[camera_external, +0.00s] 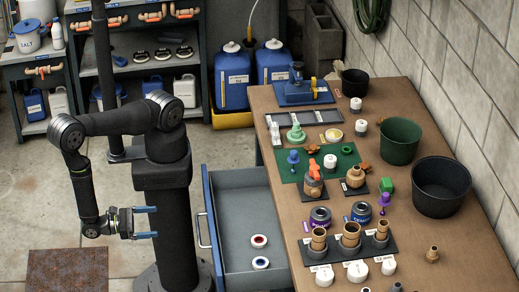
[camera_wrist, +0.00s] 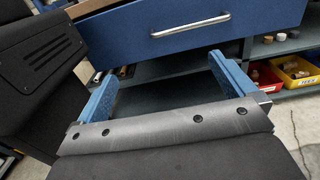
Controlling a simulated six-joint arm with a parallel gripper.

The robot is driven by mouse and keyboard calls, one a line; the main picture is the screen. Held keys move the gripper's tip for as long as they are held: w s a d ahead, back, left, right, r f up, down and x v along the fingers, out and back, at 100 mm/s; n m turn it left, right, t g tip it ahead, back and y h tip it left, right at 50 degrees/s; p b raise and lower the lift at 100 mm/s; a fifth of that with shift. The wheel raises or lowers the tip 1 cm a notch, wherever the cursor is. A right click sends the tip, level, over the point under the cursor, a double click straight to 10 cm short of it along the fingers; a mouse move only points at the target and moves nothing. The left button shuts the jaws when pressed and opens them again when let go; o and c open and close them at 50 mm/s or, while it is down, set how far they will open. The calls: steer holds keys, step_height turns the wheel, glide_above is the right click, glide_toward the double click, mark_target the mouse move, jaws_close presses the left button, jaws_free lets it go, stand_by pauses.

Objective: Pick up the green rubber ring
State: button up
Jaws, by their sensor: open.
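My gripper (camera_external: 152,222) is left of the bench, out over the floor and beside the open drawer, well away from the mat. Its blue fingers are apart with nothing between them. In the wrist view my gripper (camera_wrist: 163,66) is open in front of a blue drawer front (camera_wrist: 190,30). No green ring shows in the wrist view.
The grey drawer (camera_external: 237,208) stands open between my arm and the bench (camera_external: 440,255), with two round pieces inside. Valve parts, dark fittings and white caps crowd the bench. A green pot (camera_external: 400,141) and a black pot (camera_external: 441,187) stand along the wall side.

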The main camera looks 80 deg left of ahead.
steer(key=c, duration=1)
steer(key=shift+o, duration=0.2)
